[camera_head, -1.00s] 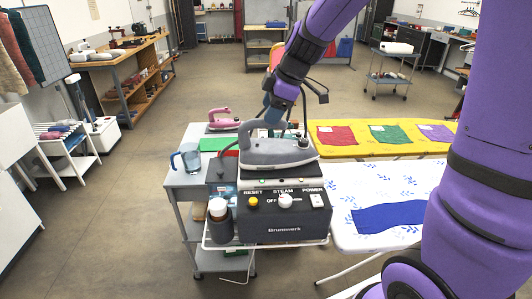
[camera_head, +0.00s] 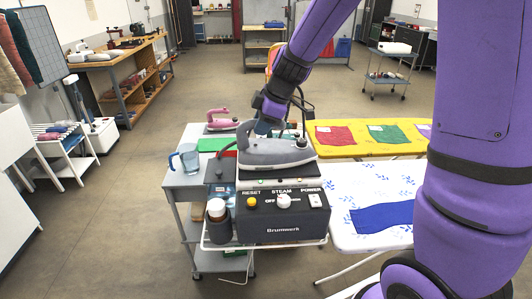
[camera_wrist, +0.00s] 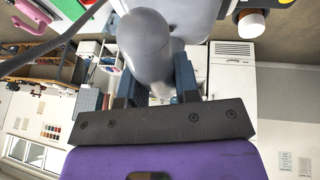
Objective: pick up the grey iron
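The grey iron (camera_head: 280,152) rests on the dark plate on top of the black steam station (camera_head: 284,224), its rounded handle at the upper left. My gripper (camera_head: 267,128) is at the far side of the handle, coming down from behind, and the iron partly hides its fingers. In the wrist view my blue-grey fingers (camera_wrist: 158,88) stand apart on either side of the rounded grey handle end (camera_wrist: 146,42). Whether they touch it is hard to see. The iron sits level on its plate.
A pink iron (camera_head: 219,121) stands behind on the same cart, and a blue jug (camera_head: 189,158) is at its left. A white ironing board (camera_head: 345,185) with blue cloth is at the right.

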